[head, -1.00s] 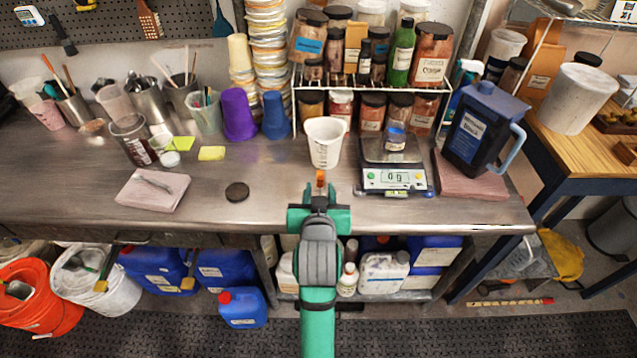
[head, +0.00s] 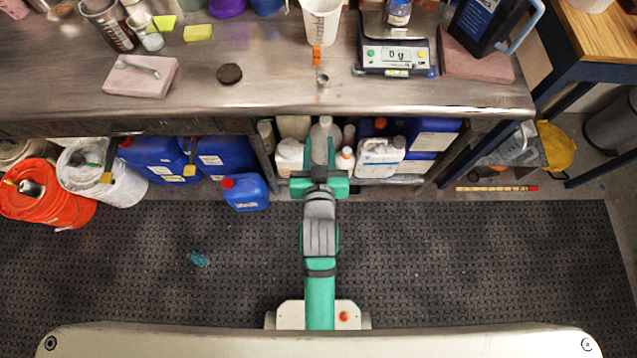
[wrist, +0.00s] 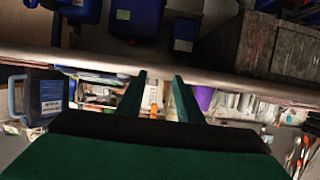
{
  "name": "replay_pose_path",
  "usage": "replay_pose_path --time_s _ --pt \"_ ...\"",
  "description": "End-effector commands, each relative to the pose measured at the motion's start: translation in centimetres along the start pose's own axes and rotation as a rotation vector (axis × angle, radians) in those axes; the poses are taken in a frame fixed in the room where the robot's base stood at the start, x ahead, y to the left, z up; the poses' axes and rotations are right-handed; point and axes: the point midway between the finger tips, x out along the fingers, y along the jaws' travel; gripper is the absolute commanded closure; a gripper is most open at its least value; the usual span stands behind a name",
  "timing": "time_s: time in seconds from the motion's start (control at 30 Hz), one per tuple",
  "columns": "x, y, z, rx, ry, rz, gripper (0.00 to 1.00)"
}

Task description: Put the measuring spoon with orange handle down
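The measuring spoon with orange handle (head: 317,56) rests on the metal bench, with its handle toward the white measuring cup (head: 322,22) and a small metal bowl nearer the bench's front edge. My gripper (head: 320,142) is in front of the bench edge, clear of the spoon. Its two green fingers are apart with nothing between them. In the wrist view the fingers of my gripper (wrist: 160,76) are also spread and empty. A small orange patch (wrist: 153,108) shows beyond them; I cannot tell whether it is the spoon.
A digital scale (head: 397,57) carrying a small jar stands right of the spoon. A dark round disc (head: 229,74) and a pink block (head: 141,76) lie to the left. Bottles and blue jugs (head: 222,153) fill the space under the bench. The bench front around the spoon is clear.

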Motion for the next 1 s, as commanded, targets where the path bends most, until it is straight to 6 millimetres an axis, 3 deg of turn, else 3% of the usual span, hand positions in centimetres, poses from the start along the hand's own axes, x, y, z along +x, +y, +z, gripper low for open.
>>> replay_pose_path --time_s 0.03,0.2,0.5,0.8,1.0 --pt "-1.3 0.0 1.6 -0.001 -0.004 0.000 0.67" --pt "-5.5 0.1 5.1 0.000 0.014 -0.001 0.67" --pt "-14.2 0.1 9.2 0.005 0.047 -0.001 0.67" --pt "-22.4 0.1 10.3 0.011 0.081 0.003 0.67" --pt "-24.7 -0.3 10.1 0.014 0.095 0.006 0.67"
